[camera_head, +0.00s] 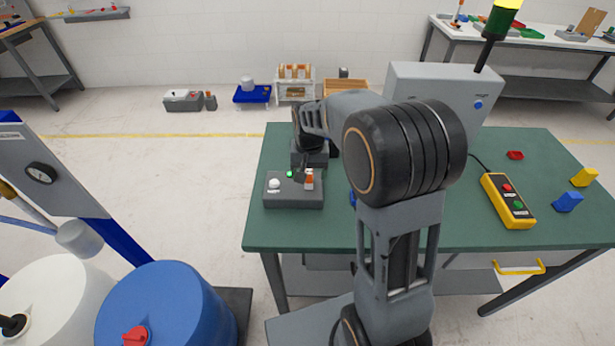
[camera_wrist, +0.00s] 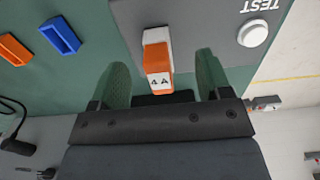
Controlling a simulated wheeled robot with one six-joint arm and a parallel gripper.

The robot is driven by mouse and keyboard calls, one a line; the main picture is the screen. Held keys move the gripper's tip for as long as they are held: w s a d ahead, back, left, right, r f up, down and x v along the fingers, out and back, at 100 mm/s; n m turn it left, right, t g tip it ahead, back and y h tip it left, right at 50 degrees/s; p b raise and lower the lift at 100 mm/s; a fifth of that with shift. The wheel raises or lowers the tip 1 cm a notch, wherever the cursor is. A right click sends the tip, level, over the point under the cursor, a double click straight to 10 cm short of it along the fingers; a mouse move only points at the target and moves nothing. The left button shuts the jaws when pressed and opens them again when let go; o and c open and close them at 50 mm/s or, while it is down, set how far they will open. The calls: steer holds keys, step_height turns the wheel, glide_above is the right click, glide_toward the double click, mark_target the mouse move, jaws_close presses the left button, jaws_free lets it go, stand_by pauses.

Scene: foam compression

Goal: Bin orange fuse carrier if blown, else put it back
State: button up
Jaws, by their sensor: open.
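The orange fuse carrier (camera_wrist: 157,64) has a white end and a label reading "4 A". It sits at the grey test box (camera_wrist: 205,22), and also shows in the head view (camera_head: 309,180). My gripper (camera_wrist: 162,78) is open, with one green-padded finger on each side of the carrier and visible gaps to both. The white TEST button (camera_wrist: 253,33) is on the box, to the right in the wrist view. A small green spot (camera_head: 290,174) shows by the box in the head view; I cannot tell whether it is a lit lamp.
An orange holder (camera_wrist: 14,49) and a blue holder (camera_wrist: 60,36) lie on the green table (camera_head: 270,230). A grey cabinet (camera_head: 430,80) stands behind my arm. A yellow button pendant (camera_head: 508,203), red piece (camera_head: 515,155), yellow block (camera_head: 584,177) and blue block (camera_head: 568,202) are at right.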

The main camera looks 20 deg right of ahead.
mark_target(309, 171)
steer(key=shift+c, duration=0.2)
stand_by(0.3)
jaws_close()
stand_by(0.5)
steer(key=shift+r, duration=0.15)
steer(key=shift+r+p, duration=2.35)
steer(key=shift+r, duration=0.55)
